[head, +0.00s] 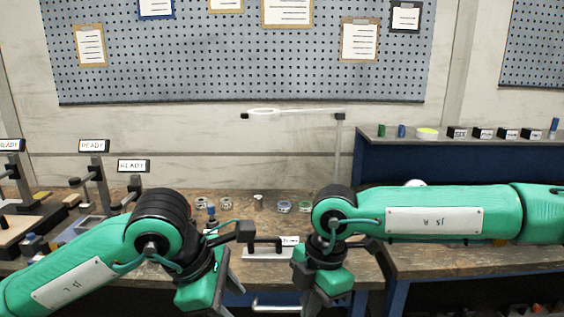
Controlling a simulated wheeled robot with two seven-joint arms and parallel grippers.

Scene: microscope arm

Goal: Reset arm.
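A small dark block sits at the ring's far left tip. My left gripper (222,283) points down in front of the bench at lower centre-left. My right gripper (304,284) points down at lower centre, below and in front of the post. Both are well below the ring and apart from it. The fingertips are partly hidden or cut off, so their opening is unclear. The post's foot is hidden behind my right arm.
A pale base with a dark handle (268,250) stands on the bench between my grippers. Several small jars (284,206) stand behind it. Stands with READY signs (93,146) are at left. A blue shelf (400,155) with small blocks is at right. A pegboard (240,60) hangs behind.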

